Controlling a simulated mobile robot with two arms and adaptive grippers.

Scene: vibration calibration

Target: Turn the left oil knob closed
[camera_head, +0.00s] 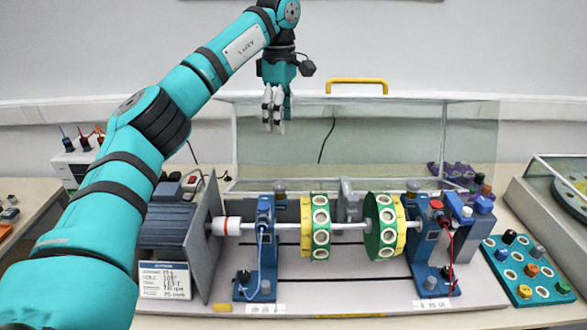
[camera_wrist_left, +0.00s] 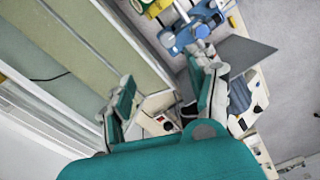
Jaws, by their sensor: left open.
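The left oil knob (camera_head: 279,187) is a small grey knob on top of the left blue bearing stand (camera_head: 266,240). A matching grey knob (camera_head: 413,186) tops the right blue stand (camera_head: 425,245). My left gripper (camera_head: 274,124) hangs fingers down, above and apart from the left knob in the head view. Its two fingers are spread and empty in the left wrist view (camera_wrist_left: 166,75). The blue stand also shows in the wrist view (camera_wrist_left: 192,35), beyond the right finger. I cannot make out which way the knob is turned. My right gripper is not in view.
A shaft with two green-yellow discs (camera_head: 385,226) runs between the stands. A raised clear cover with a yellow handle (camera_head: 356,81) stands behind. A grey plate (camera_head: 203,240) and dark motor (camera_head: 165,228) stand left. A teal tray (camera_head: 528,270) lies right.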

